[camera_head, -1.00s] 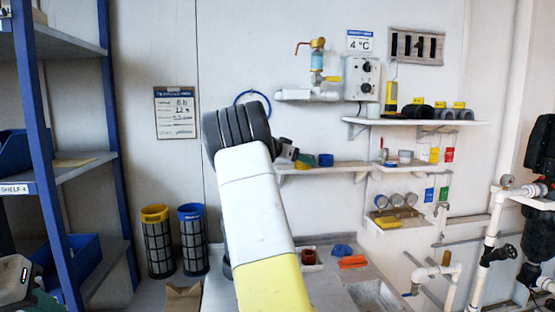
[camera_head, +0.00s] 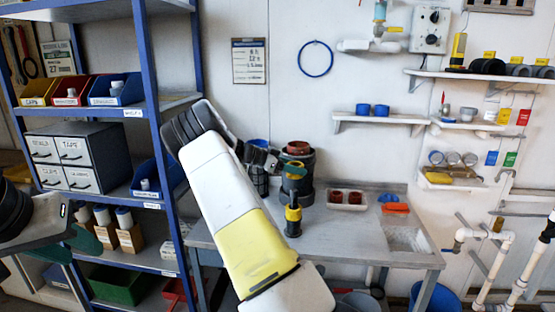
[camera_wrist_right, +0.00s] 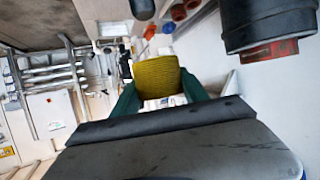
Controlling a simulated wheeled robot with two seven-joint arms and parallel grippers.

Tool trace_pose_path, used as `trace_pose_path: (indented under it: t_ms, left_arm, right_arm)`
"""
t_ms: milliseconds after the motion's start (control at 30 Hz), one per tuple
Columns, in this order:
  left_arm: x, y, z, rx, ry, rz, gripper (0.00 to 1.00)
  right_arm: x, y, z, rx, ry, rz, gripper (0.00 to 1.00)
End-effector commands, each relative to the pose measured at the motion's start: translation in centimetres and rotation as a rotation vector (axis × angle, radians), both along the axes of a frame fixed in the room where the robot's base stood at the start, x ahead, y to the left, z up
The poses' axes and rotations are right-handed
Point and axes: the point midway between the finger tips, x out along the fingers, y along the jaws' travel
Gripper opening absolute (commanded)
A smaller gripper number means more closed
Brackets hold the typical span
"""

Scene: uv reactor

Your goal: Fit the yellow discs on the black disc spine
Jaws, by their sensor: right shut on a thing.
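My right gripper (camera_wrist_right: 158,85) is shut on a yellow ribbed piece (camera_wrist_right: 157,72), held between its green fingertips in the right wrist view. In the head view the right gripper (camera_head: 284,166) is partly hidden by my arm, and the piece cannot be clearly made out. An upright black piece with a yellow band (camera_head: 293,213) stands on the bench; I cannot tell if it is the disc spine. A dark cylinder with a reddish top (camera_head: 297,165) stands behind it. My left gripper (camera_head: 82,243) is at the lower left in front of the shelving, its jaws unclear.
The grey bench (camera_head: 340,235) has clear room right of the black and yellow piece. A white tray with red cups (camera_head: 347,198) and an orange item (camera_head: 395,208) lie at its back. Blue shelving (camera_head: 150,60) stands close on the left. Wall shelves (camera_head: 380,118) hang above the bench.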

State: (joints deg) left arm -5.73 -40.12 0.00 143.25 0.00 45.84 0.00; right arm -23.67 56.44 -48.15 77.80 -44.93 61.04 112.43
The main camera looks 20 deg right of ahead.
Motion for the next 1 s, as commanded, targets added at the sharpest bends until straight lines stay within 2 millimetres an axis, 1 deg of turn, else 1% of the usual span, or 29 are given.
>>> trace_pose_path:
  t_ms: [167, 633, 800, 1000]
  left_arm:
    - [0.0, 0.0, 0.0, 0.000, 0.000, 0.000, 0.36]
    - [0.0, 0.0, 0.0, 0.000, 0.000, 0.000, 0.36]
    - [0.0, 0.0, 0.0, 0.000, 0.000, 0.000, 0.36]
    - [0.0, 0.0, 0.0, 0.000, 0.000, 0.000, 0.36]
  right_arm:
    - [0.0, 0.0, -0.7, -0.001, 0.002, -0.001, 0.12]
    - [0.0, 0.0, -4.3, 0.000, 0.002, 0.000, 0.12]
    - [0.0, 0.0, -4.8, 0.000, 0.000, 0.000, 0.12]
    - [0.0, 0.0, -4.8, 0.000, 0.000, 0.000, 0.12]
